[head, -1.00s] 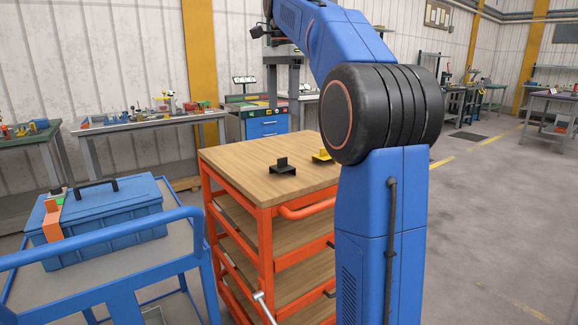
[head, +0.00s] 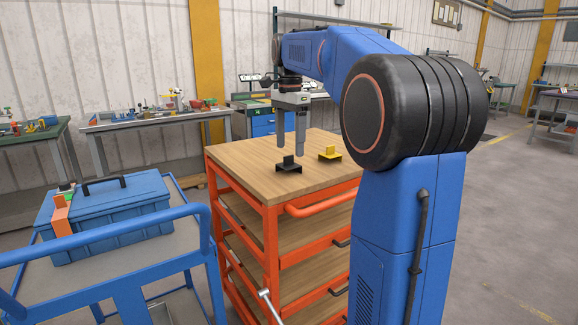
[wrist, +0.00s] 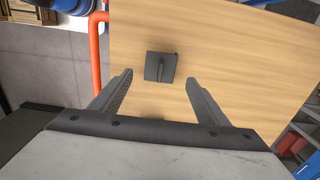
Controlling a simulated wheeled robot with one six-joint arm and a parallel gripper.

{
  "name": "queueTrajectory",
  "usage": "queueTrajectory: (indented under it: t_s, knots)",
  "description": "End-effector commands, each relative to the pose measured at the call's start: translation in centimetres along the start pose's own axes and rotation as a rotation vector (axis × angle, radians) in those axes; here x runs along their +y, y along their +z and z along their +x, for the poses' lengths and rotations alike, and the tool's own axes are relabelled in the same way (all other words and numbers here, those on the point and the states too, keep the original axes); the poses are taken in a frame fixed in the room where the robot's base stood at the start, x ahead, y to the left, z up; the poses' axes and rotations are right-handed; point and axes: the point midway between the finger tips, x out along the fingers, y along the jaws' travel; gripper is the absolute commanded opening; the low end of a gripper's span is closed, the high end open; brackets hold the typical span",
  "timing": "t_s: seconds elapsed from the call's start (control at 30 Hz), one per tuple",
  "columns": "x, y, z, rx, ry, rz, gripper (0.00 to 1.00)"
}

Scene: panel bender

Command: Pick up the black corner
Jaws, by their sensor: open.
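The black corner (head: 288,167) lies on the wooden top of the orange cart, a flat plate with an upright part. In the wrist view the black corner (wrist: 160,67) shows from above, beyond and between the fingertips. My gripper (head: 291,148) points down over the cart top in the head view, its fingers apart and empty. In the wrist view my gripper (wrist: 160,80) has its two fingers spread wide, with nothing between them. The height left between fingertips and corner is hard to judge.
A yellow corner (head: 329,153) lies on the wooden cart top (head: 245,163), right of the black one. A blue trolley (head: 190,227) with a blue toolbox (head: 105,218) stands at left. The rest of the cart top is clear.

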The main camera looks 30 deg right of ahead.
Motion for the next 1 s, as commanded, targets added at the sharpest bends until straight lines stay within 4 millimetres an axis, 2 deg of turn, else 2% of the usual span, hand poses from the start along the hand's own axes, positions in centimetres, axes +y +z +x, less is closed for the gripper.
queueTrajectory:
  t_s: [0.33, 0.67, 0.83, 0.87, 1.0]
  knots:
    - [0.0, 0.0, 4.2, 0.000, 0.001, 0.000, 0.69]
    - [0.0, 0.0, 4.8, 0.000, -0.001, 0.000, 0.69]
    - [0.0, 0.0, 4.8, 0.000, 0.000, 0.000, 0.28]
    - [0.0, 0.0, 4.8, 0.000, 0.000, 0.000, 0.25]
    - [0.0, 0.0, 4.8, 0.000, 0.000, 0.000, 0.25]
